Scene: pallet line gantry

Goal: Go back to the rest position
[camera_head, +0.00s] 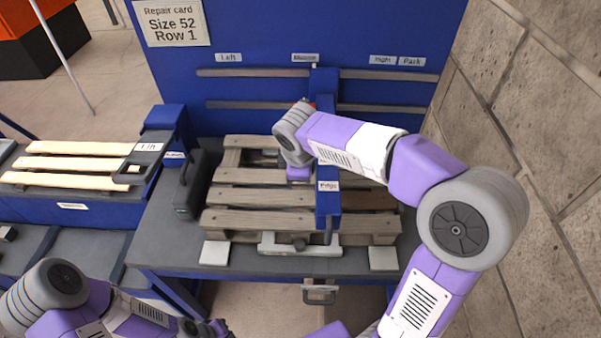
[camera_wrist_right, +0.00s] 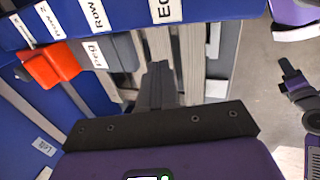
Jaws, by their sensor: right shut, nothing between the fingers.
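My right arm reaches in from the right over the wooden pallet (camera_head: 260,195), its wrist beside the blue gantry beam (camera_head: 327,205). In the head view the right fingertips are hidden behind the wrist. In the right wrist view my right gripper (camera_wrist_right: 160,75) has its dark fingers together and empty, above the pallet slats (camera_wrist_right: 190,60). The labelled blue beam (camera_wrist_right: 120,18) crosses close by. My left arm is folded low at the left in the head view. Its end (camera_head: 218,327) is small and partly cut off, so its fingers cannot be made out.
A blue back panel (camera_head: 260,100) with rails and a repair card (camera_head: 172,22) stands behind the table. A red part (camera_wrist_right: 50,65) sits by the beam. A dark grey case (camera_head: 190,187) and a rack of pale slats (camera_head: 75,165) are left. A stone wall (camera_head: 540,110) bounds the right.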

